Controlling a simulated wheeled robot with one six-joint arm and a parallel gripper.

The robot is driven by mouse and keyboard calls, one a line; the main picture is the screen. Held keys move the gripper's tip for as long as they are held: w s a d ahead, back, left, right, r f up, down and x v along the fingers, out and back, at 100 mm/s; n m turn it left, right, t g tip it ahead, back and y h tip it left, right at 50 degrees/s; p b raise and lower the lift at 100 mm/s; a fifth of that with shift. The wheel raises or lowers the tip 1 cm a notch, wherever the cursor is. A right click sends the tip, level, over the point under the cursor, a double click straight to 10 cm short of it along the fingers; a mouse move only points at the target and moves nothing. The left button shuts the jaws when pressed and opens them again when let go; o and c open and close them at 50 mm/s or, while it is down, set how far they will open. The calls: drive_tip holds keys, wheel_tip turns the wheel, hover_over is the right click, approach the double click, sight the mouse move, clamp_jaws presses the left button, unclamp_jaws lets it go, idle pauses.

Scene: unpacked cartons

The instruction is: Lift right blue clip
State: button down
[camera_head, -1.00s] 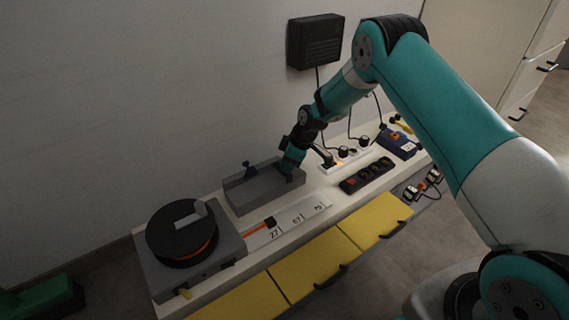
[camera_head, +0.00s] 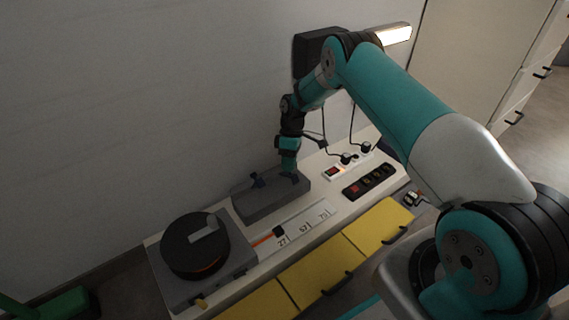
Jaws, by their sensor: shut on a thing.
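A grey holder block (camera_head: 262,211) lies along the wall side of the white bench. A dark blue clip (camera_head: 257,180) stands at its left part. My gripper (camera_head: 289,172) points down at the right end of the holder, shut on the right blue clip (camera_head: 296,177). The jaws and arm cover most of that clip, and only a small dark blue part shows beside the fingertips. It is at the level of the holder's top; I cannot tell whether it is clear of it.
A black reel (camera_head: 192,245) on a grey base stands at the bench's left end. A printed scale (camera_head: 303,229) lies in front of the holder. A black switch strip (camera_head: 369,181) and a white socket strip (camera_head: 340,170) lie to the right. Yellow drawers (camera_head: 379,227) line the front.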

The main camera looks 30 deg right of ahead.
idle(0.4)
drive_tip(key=c, duration=1)
unclamp_jaws()
drive_tip(key=shift+d, duration=0.1)
drive_tip(key=shift+r, duration=0.1)
drive_tip(key=shift+r+p, duration=4.6)
drive_tip(key=shift+r, duration=5.3)
